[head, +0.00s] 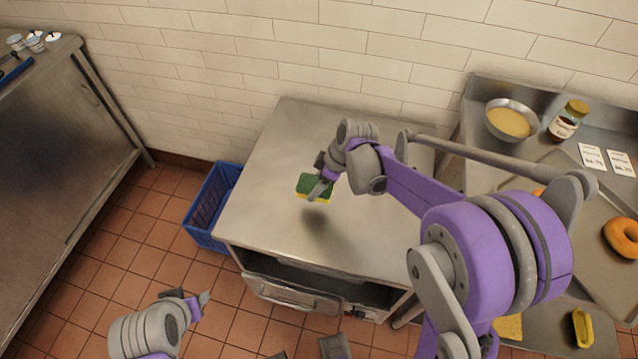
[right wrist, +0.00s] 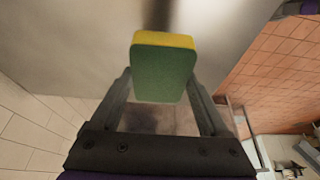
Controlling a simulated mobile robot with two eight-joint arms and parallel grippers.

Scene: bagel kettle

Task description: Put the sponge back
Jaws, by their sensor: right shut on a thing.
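The sponge (head: 312,184), green with a yellow layer, is held above the steel counter (head: 265,195); its shadow falls on the bare top. My right gripper (head: 321,189) is shut on it. In the right wrist view the sponge (right wrist: 165,72) sits between the two fingers of my right gripper (right wrist: 162,98), with its green face toward the camera and the yellow edge at the top. My left gripper (head: 198,303) is at the lower left, over the tiled floor and apart from the counter. Its finger opening is hard to make out.
A blue crate (head: 200,233) stands on the floor at the counter's left side. At right, a steel worktop holds a bowl (head: 511,119), a jar (head: 568,120), cards (head: 591,156) and a tray with an orange-brown bagel (head: 622,236). A yellow object (head: 582,328) lies at lower right.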

